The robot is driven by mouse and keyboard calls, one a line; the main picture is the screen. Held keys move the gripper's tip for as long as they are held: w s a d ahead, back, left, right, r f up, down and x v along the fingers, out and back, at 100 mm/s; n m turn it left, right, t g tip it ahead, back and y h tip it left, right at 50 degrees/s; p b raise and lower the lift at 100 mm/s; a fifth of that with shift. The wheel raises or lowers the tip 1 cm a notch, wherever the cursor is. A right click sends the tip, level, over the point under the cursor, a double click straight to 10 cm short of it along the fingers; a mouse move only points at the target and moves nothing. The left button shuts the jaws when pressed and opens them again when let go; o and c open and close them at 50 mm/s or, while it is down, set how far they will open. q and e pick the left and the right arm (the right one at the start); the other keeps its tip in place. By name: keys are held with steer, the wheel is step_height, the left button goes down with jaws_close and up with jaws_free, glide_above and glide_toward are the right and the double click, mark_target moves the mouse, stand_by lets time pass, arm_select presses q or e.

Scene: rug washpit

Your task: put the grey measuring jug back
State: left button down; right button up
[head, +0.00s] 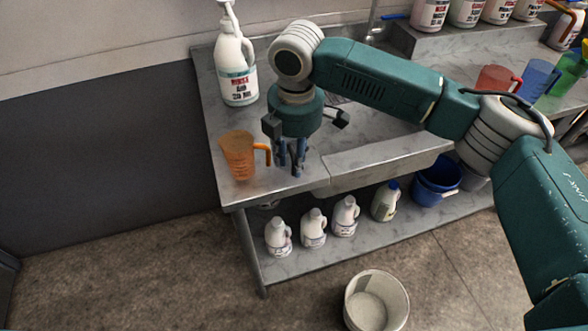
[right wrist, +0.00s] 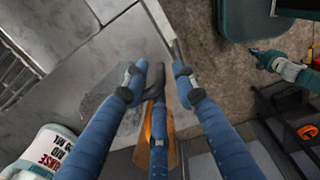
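I cannot make out a grey measuring jug for certain in either view. An orange measuring jug (head: 238,155) stands upright at the left front corner of the steel table, its handle to the right. My right gripper (head: 291,168) points down just right of that handle.
A white pump bottle (head: 238,75) stands behind the orange jug. Red (head: 497,80), blue (head: 538,80) and green (head: 566,75) jugs stand at the right. Several bottles and a blue bucket (head: 437,182) fill the lower shelf. A white bucket (head: 377,302) is on the floor.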

steer(key=r, duration=0.5)
steer(key=r+b, duration=0.1)
steer(key=r, duration=0.1)
steer(key=shift+s+r, duration=0.3)
steer(key=shift+r, duration=0.05)
